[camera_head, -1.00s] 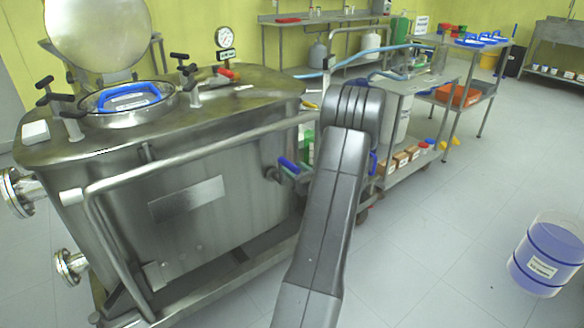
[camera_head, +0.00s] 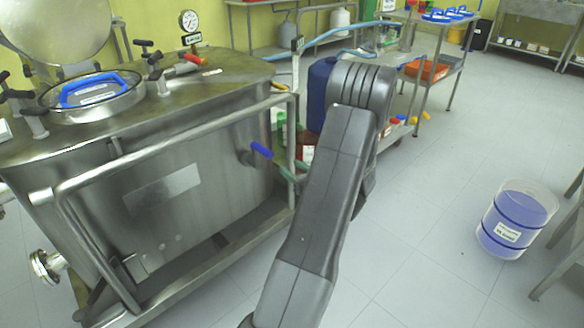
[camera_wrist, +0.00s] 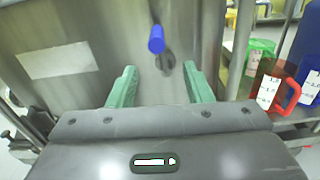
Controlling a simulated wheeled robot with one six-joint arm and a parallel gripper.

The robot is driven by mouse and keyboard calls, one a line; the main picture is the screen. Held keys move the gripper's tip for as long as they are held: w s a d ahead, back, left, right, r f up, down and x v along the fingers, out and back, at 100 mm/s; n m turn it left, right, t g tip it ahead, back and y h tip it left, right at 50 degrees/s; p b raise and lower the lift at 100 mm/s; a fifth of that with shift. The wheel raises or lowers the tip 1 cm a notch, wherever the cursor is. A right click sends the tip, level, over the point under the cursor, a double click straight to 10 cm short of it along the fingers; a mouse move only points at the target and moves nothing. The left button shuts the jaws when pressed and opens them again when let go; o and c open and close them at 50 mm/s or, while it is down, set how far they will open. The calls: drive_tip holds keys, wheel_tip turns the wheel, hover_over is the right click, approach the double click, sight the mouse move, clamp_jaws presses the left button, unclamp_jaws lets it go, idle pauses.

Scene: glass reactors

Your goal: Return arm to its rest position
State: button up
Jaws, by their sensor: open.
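My arm (camera_head: 322,205) rises through the middle of the head view, its elbow bent at the top. My gripper (camera_wrist: 159,68) shows in the wrist view with two green fingers apart and nothing between them. It faces the steel wall of the reactor (camera_head: 165,190), with the blue-handled valve (camera_wrist: 156,40) just beyond and between the fingertips. The same blue handle shows in the head view (camera_head: 262,150). Most of the gripper is hidden behind my arm in the head view.
A pipe rail (camera_head: 150,152) runs along the reactor's front. A trolley with a dark blue canister (camera_head: 320,92) stands behind my arm. Red (camera_wrist: 268,92) and green jugs are right of the gripper. A blue-filled clear drum (camera_head: 516,219) stands at right. Floor between is clear.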

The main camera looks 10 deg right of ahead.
sight(261, 153)
drive_tip(key=shift+w, duration=0.1)
drive_tip(key=b+x, duration=0.2)
drive_tip(key=x, duration=1.2)
drive_tip(key=shift+a, duration=0.2)
drive_tip(key=shift+s+a+f, duration=0.15)
drive_tip(key=shift+s+a, duration=0.25)
drive_tip(key=shift+s, duration=0.05)
drive_tip(key=shift+s+a+n+b, duration=0.15)
drive_tip(key=shift+n+b, duration=0.25)
drive_tip(key=shift+b, duration=0.1)
